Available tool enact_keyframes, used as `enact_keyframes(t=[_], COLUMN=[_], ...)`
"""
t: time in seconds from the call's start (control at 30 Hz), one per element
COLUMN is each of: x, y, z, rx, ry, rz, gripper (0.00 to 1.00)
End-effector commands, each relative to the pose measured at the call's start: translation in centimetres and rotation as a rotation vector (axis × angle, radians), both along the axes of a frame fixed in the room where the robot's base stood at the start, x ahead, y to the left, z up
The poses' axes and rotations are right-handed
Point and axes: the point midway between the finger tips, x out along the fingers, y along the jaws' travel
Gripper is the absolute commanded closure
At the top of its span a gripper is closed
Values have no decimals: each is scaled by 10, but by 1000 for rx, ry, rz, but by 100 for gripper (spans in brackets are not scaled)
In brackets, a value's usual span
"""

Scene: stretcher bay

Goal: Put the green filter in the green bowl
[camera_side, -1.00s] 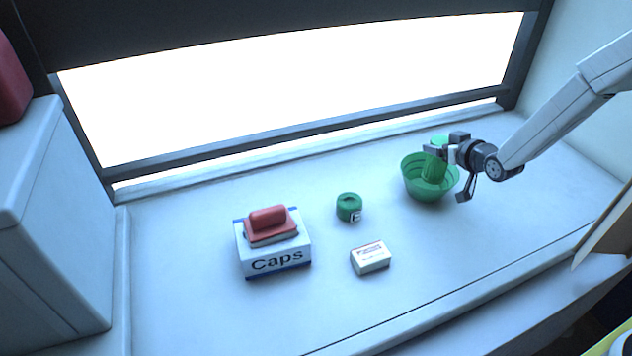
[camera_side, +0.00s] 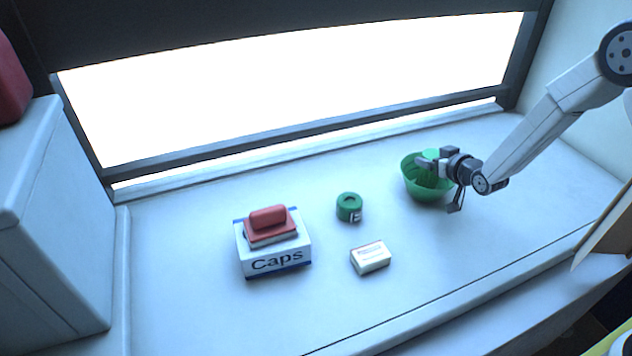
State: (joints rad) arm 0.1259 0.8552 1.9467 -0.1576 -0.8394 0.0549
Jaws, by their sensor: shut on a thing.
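The green bowl (camera_side: 426,192) stands on the white surface at the right. The green filter (camera_side: 430,172) is a green cylinder inside the bowl's opening, its top at about rim height. My gripper (camera_side: 433,160) is shut on the filter at the bowl's rim, reaching in from the right. The jaws and the bowl wall hide part of the filter. I cannot tell whether the filter touches the bowl's bottom.
A green roll-like item (camera_side: 349,208) stands left of the bowl. A small white box (camera_side: 371,257) lies in front of it. A box marked Caps (camera_side: 273,261) with a red-handled block (camera_side: 270,224) on top is at the left. The surface between them is clear.

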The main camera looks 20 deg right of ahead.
Motion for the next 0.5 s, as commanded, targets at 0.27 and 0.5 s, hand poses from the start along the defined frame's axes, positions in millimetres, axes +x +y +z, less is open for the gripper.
enact_keyframes(t=[0.27,0.5], x=[0,0], y=[0,0], z=[0,-4], rx=[0,0], ry=[-3,-2], rz=[0,0], gripper=[88,4])
